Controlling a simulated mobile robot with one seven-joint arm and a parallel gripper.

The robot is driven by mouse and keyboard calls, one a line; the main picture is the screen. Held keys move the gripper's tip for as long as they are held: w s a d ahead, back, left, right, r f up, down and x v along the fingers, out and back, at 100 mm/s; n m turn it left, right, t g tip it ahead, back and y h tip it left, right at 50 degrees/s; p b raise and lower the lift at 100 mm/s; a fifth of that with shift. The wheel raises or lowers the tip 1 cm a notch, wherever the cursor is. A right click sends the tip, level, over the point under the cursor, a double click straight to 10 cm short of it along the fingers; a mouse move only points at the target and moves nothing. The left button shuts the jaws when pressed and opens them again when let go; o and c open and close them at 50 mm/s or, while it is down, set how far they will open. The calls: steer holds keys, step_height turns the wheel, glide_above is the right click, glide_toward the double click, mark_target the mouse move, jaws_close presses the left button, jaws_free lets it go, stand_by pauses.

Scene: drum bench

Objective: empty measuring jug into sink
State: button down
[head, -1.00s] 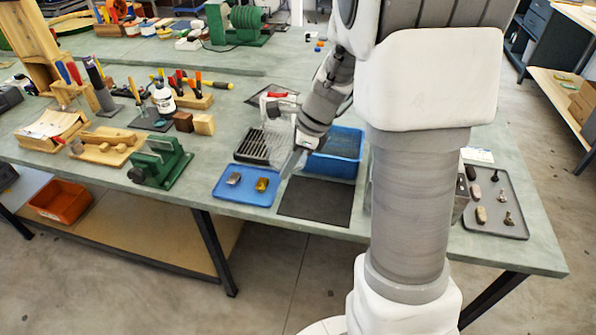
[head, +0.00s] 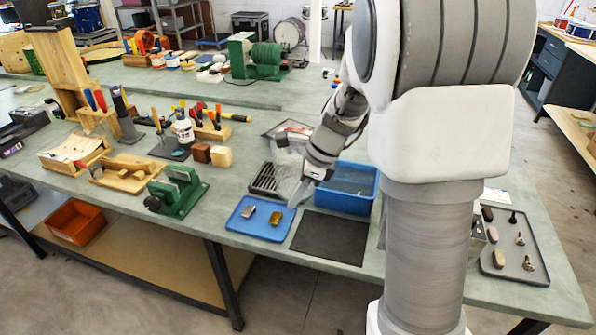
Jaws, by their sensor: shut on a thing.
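The clear measuring jug (head: 287,158) shows in the head view over the dark slatted rack, left of the blue sink basin. My gripper (head: 303,188) is shut on it, and my wrist partly covers it. The jug looks roughly upright; its handle and any contents are too unclear to make out. The sink is the blue basin (head: 345,201) on the bench, just right of my gripper. My forearm crosses in front of its back left part.
A green vise (head: 178,190) stands left. A grey tray (head: 515,270) with several small parts lies right. My arm hides the bench between.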

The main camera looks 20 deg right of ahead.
steer(key=f+n+g+h, duration=0.1)
steer(key=n+g, duration=0.1)
steer(key=n, duration=0.5)
steer(key=s+a+f+n+g+h, duration=0.1)
steer(key=f+n+g, duration=0.1)
steer(key=n, duration=0.6)
steer(key=s+f+n+g+h+p, duration=0.1)
steer(key=f+n+g, duration=0.1)
steer(key=n, duration=0.5)
steer(key=shift+a+g+h, duration=0.3)
steer(key=shift+g, duration=0.1)
steer(key=shift+s, duration=0.15)
